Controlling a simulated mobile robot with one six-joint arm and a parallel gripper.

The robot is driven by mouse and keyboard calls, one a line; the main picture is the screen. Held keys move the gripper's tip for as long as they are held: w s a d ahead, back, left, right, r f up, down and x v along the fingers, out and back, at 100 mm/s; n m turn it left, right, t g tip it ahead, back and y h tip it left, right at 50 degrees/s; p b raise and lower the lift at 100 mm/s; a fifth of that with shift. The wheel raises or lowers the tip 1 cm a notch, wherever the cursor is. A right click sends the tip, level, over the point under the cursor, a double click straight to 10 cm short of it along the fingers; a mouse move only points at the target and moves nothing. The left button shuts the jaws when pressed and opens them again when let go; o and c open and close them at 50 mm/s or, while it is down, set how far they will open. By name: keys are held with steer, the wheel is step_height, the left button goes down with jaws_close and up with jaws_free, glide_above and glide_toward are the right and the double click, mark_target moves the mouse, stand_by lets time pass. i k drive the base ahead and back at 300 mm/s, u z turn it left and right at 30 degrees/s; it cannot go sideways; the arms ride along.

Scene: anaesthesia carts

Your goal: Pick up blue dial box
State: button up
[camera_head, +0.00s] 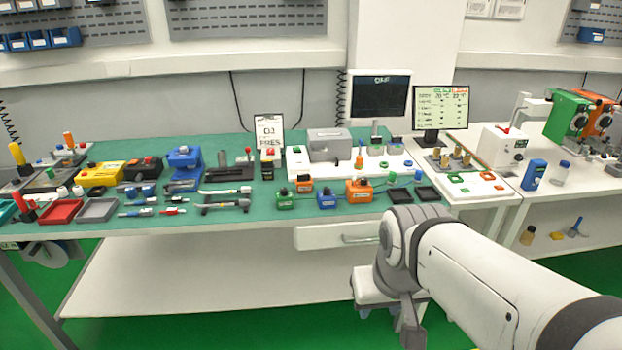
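A small blue box (327,200) with a dark knob on top stands near the front edge of the green bench mat (240,225). It looks like the blue dial box. A green box (286,201) stands to its left, and orange boxes stand behind it and to its right. My arm reaches in from the lower right. My gripper (408,322) appears to hang below the wrist, in front of the bench and lower than its top. It is apart from the blue box. Its fingertips are not clear, so I cannot tell whether it is open.
Black square trays (400,197) lie right of the boxes. A drawer (340,236) juts out under the bench's front edge, near my wrist. Silver tools (222,207) lie to the left. A larger blue device (185,163) and a blue box (534,175) stand farther off.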

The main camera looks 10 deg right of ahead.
mark_target(325, 202)
steer(key=z, duration=0.05)
steer(key=i, duration=1)
steer(key=u, duration=0.05)
